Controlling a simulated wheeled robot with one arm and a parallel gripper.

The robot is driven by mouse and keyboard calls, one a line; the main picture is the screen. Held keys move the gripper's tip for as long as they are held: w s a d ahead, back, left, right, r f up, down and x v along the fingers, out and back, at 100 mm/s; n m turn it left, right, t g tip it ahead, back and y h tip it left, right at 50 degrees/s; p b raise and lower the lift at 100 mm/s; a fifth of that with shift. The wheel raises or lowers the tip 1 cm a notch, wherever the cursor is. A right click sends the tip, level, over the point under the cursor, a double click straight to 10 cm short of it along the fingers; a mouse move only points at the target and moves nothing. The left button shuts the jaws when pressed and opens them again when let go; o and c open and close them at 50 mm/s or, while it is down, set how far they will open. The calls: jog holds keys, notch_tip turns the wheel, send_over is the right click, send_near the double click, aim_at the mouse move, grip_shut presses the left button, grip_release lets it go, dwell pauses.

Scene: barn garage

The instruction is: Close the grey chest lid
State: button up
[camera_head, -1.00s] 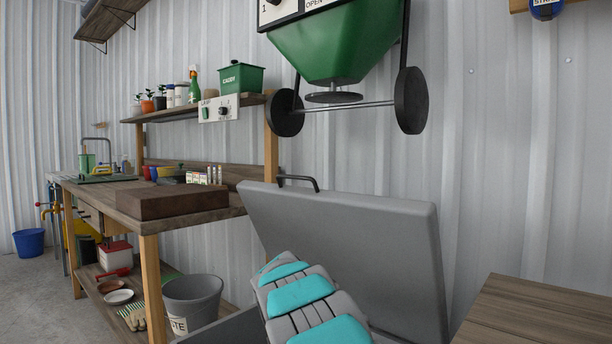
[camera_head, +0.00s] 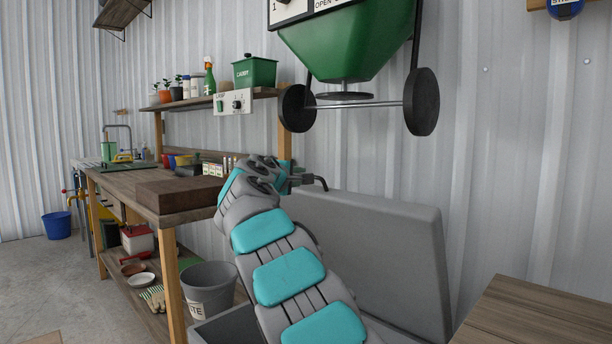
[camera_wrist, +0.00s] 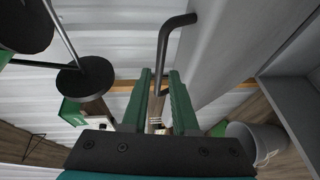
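The grey chest lid (camera_head: 385,255) stands raised and leaning back in front of the wall. Its dark bar handle (camera_head: 322,182) sits at the lid's upper left edge and also shows in the wrist view (camera_wrist: 162,48). My arm crosses in front of the lid's left part. My gripper (camera_wrist: 160,73) is open at the handle, with a gap between its two green fingers. The bar's near end appears between the fingertips, with no clear contact. The grey chest (camera_head: 228,328) is mostly hidden behind my arm; its open inside shows in the wrist view (camera_wrist: 290,75).
A wooden workbench (camera_head: 140,185) and grey waste bin (camera_head: 208,285) stand left of the chest. A green hopper spreader with black wheels (camera_head: 345,45) hangs on the wall above the lid. A wooden top (camera_head: 540,315) is at the lower right.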

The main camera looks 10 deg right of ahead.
jog(key=shift+p+x, duration=0.5)
jog(key=shift+x, duration=1.9)
jog(key=shift+c, duration=0.3)
grip_shut()
